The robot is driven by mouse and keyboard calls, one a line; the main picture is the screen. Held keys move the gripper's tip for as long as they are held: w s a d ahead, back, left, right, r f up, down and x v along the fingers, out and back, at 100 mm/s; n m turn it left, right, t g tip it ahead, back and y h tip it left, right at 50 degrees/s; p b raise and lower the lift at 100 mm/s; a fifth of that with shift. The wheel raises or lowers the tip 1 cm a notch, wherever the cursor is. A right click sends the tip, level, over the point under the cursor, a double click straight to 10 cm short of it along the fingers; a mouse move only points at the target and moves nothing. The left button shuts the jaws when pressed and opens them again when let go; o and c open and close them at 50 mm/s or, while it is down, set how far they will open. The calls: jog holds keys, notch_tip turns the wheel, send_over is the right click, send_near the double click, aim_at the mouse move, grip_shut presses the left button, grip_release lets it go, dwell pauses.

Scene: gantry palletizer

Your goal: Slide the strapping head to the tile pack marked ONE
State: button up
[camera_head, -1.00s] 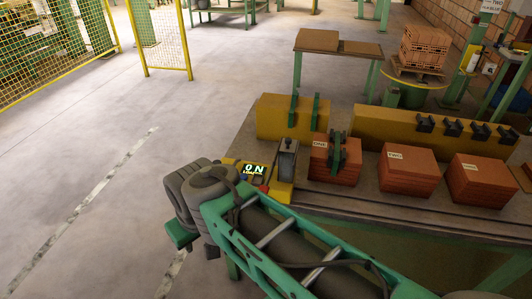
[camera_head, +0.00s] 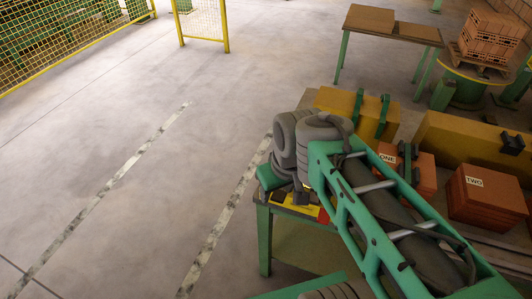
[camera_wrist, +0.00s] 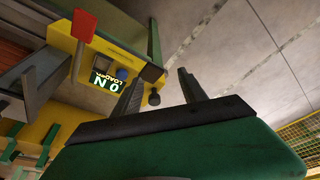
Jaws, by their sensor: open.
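The tile pack marked ONE (camera_head: 386,158) is an orange-red stack on the bench, partly hidden behind my arm in the head view. A dark green upright piece (camera_head: 407,160), perhaps the strapping head, stands at its front face; I cannot tell whether they touch. The pack marked TWO (camera_head: 480,196) is to its right. A yellow panel (camera_head: 302,205) at the bench's left end shows past my wrist. In the wrist view my gripper (camera_wrist: 160,90) is open, its two fingers on either side of a small dark knob (camera_wrist: 154,99).
A red knob (camera_wrist: 84,25) stands up from the panel near the gripper. Yellow blocks (camera_head: 340,108) with green uprights line the bench's back. A table (camera_head: 370,20) and a pallet of bricks (camera_head: 492,38) stand behind. The floor at left is clear up to a yellow fence (camera_head: 60,40).

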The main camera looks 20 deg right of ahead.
jog(key=w+d+n+g+y+p, duration=0.45)
jog(key=w+n, duration=0.85)
jog(key=n, duration=0.4)
jog(key=shift+t+h, duration=0.35)
jog(key=shift+t, duration=0.1)
jog(key=x, duration=0.4)
jog(key=b+x, duration=0.1)
jog(key=x, duration=0.2)
jog(key=shift+s+f, duration=0.1)
jog(key=shift+s, duration=0.25)
grip_shut()
